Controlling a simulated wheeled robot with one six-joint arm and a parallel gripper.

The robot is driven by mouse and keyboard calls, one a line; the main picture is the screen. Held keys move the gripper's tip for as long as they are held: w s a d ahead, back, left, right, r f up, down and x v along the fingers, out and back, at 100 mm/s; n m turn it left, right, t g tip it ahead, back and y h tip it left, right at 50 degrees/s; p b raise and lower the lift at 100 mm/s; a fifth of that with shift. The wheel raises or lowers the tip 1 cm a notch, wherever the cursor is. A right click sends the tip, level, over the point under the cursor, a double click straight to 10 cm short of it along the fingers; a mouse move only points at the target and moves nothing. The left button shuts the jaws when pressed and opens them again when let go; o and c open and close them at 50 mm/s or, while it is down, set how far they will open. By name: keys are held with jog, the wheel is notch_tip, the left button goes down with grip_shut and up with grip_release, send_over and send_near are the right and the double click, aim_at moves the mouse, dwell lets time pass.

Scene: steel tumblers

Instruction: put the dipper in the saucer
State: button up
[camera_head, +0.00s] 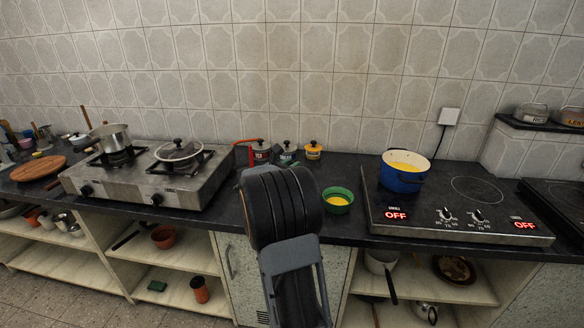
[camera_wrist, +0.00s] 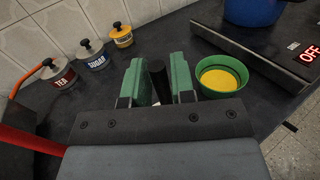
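My gripper (camera_wrist: 160,82) is low over the counter between the two stoves, its two green fingers apart. A dark, handle-like piece (camera_wrist: 158,80) stands between the fingers in the wrist view; it may be the dipper's handle, and I cannot tell whether the fingers press on it. No dipper bowl shows. A green round dish (camera_head: 338,209) with yellow inside, possibly the saucer, stands on the counter just right of my gripper; it also shows in the wrist view (camera_wrist: 208,91).
A blue pot (camera_head: 401,182) with yellow contents stands on the right cooktop (camera_head: 440,235). Small tea and sugar jars (camera_wrist: 95,62) and a yellow jar (camera_head: 313,153) stand along the wall. A red object (camera_wrist: 30,138) lies left of my gripper. A gas stove (camera_head: 160,190) is farther left.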

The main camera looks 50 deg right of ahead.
jog(key=shift+o, duration=1.4)
jog(key=shift+r, duration=0.1)
jog(key=shift+r+p, duration=0.35)
jog(key=s+a, duration=0.1)
jog(key=a, duration=1.1)
jog(key=s+a+f+m+g+y, duration=0.2)
jog(key=s+a+f+m+y, duration=0.5)
jog(key=s+a+m+y, duration=0.35)
jog(key=s+a+f+m+t+y, duration=0.2)
jog(key=a+m+y, duration=0.5)
jog(key=a, duration=0.7)
jog(key=shift+s+a+m+t+b, duration=0.15)
jog(key=shift+s+m+t+b, duration=0.15)
jog(key=shift+s+m+t, duration=0.5)
